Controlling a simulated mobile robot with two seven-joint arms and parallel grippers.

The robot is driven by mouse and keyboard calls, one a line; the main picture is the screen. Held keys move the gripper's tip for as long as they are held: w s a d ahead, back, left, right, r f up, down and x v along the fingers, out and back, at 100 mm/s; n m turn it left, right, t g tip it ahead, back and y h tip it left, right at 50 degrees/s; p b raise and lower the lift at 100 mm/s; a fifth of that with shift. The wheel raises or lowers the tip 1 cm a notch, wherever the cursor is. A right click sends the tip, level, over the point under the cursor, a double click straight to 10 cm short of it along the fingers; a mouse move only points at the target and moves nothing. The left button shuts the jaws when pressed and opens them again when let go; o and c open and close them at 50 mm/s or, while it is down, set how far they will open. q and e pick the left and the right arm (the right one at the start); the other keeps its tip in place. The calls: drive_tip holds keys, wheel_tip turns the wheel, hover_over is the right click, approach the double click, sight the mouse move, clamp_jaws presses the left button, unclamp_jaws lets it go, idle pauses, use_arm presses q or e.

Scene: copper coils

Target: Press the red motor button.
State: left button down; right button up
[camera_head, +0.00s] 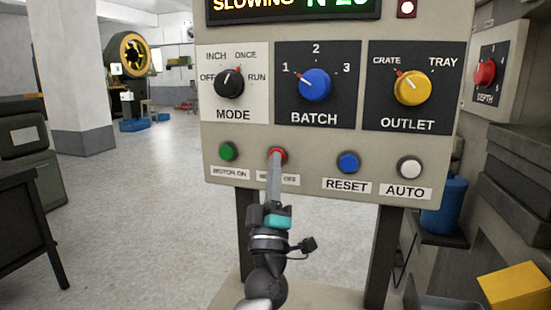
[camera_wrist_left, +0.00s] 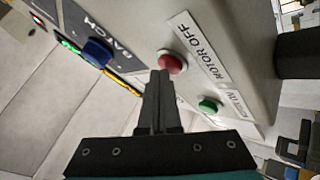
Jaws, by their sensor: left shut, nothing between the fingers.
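The red motor button (camera_head: 278,154) sits on the lower row of the beige control panel (camera_head: 300,195), above a label partly hidden by my gripper. In the left wrist view the red button (camera_wrist_left: 171,62) stands beside a "MOTOR OFF" label. My left gripper (camera_head: 276,166) is shut and empty, its fingertips at the lower part of the button. In the left wrist view the fingertips (camera_wrist_left: 160,78) lie right against or just short of the button's edge; I cannot tell whether they touch. My right gripper is not in view.
A green button (camera_head: 227,151) is to the left of the red one; a blue reset button (camera_head: 348,162) and a white auto button (camera_head: 410,167) are to the right. Black, blue and yellow knobs sit above. The display at the top reads "SLOWING". Open floor lies to the left.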

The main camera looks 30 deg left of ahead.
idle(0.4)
use_arm(q)
drive_tip(key=shift+s+d+p, duration=0.2)
drive_tip(key=shift+s+p, duration=0.25)
drive_tip(key=shift+s, duration=0.4)
drive_tip(key=s+p, duration=0.1)
drive_tip(key=s, duration=0.1)
drive_tip(key=s+d+p, duration=0.1)
drive_tip(key=s, duration=0.2)
drive_tip(key=shift+d, duration=0.1)
idle(0.7)
